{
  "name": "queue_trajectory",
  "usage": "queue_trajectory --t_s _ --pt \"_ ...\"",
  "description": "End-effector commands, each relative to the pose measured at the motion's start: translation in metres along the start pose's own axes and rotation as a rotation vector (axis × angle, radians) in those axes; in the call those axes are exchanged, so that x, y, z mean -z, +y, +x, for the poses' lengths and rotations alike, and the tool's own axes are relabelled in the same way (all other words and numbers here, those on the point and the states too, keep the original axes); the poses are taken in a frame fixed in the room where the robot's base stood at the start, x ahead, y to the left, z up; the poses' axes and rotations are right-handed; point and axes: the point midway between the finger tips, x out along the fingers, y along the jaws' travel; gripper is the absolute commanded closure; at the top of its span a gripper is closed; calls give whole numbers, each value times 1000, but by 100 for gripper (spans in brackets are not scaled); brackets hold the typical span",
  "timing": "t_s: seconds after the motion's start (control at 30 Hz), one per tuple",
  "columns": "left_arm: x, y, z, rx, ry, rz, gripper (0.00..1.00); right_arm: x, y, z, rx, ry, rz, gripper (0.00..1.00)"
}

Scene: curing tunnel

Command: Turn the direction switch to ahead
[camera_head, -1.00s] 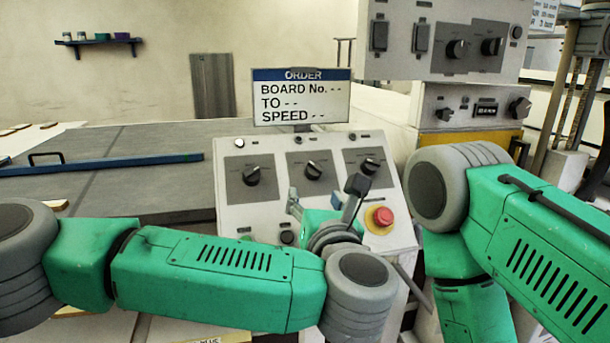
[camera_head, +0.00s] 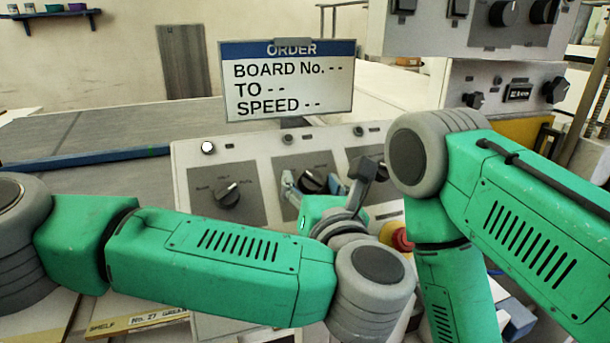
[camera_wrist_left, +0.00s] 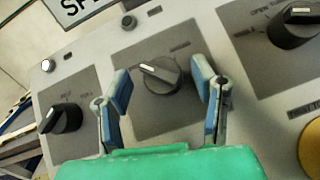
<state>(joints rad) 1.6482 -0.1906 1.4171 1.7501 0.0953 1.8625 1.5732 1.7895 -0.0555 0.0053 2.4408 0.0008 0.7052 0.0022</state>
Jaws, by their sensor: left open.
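Three black rotary switches sit in a row on grey plates of the sloped panel. The middle switch (camera_head: 312,182) is also in the left wrist view (camera_wrist_left: 162,76), its white mark pointing to the upper left there. Its lettering is too small to read, so I cannot tell by label which one is the direction switch. My left gripper (camera_head: 314,184) is open, its blue-padded fingers on either side of the middle switch; they also show in the left wrist view (camera_wrist_left: 163,92). My right gripper is not in view.
The left switch (camera_head: 227,194) and right switch (camera_wrist_left: 292,27) flank the middle one. A red button (camera_head: 402,240) is partly hidden behind my arms. An order sign (camera_head: 288,80) stands behind the panel. A second control box (camera_head: 470,25) stands at the upper right.

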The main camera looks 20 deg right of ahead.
Motion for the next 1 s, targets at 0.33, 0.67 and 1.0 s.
queue_trajectory --t_s 0.33,0.67,1.0 --pt "1 7 0 4 1 -8 84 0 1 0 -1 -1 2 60" --pt "2 5 1 -3 3 -1 97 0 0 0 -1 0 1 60" --pt "1 4 1 22 2 17 96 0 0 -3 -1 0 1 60"
